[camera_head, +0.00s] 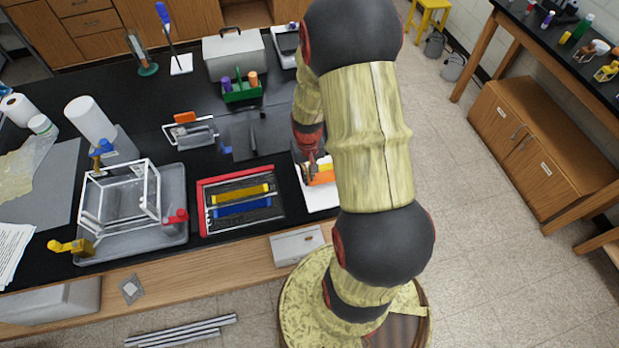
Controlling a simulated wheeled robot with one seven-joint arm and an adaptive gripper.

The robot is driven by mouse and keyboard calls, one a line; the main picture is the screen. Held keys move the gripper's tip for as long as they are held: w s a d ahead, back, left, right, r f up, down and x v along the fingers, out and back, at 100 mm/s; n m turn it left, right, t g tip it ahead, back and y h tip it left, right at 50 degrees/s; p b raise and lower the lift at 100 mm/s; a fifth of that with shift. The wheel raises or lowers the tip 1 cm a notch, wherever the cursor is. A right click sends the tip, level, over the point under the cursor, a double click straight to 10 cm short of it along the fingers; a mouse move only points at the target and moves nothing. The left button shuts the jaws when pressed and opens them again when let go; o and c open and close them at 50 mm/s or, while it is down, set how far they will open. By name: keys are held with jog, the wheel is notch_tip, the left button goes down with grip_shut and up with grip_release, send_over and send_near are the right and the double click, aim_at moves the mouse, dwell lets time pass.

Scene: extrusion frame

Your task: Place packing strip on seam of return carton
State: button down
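A yellow strip (240,194) and a blue strip (243,208) lie side by side in a red-rimmed tray (203,219) on the black bench; I cannot tell whether either is the packing strip. A small white box (297,246) sits at the bench's front edge, right of the tray; I cannot tell whether it is the return carton, and no seam is clear. My gripper (311,158) is partly hidden by my arm, over a white board (318,199) with an orange piece (321,178). Its fingers are too small to read, and so is anything between them.
A white wire frame with colored clamps stands in a grey tray (185,236) at left. Behind are a grey case (234,55), a green bottle caddy (242,93) and a paper roll (90,119). Metal bars (180,333) lie on the floor.

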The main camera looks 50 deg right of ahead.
jog(key=s+a+r+p, duration=0.1)
jog(key=s+a+r, duration=0.2)
jog(key=s+r, duration=0.7)
jog(key=s, duration=0.3)
jog(key=shift+s+r, duration=0.35)
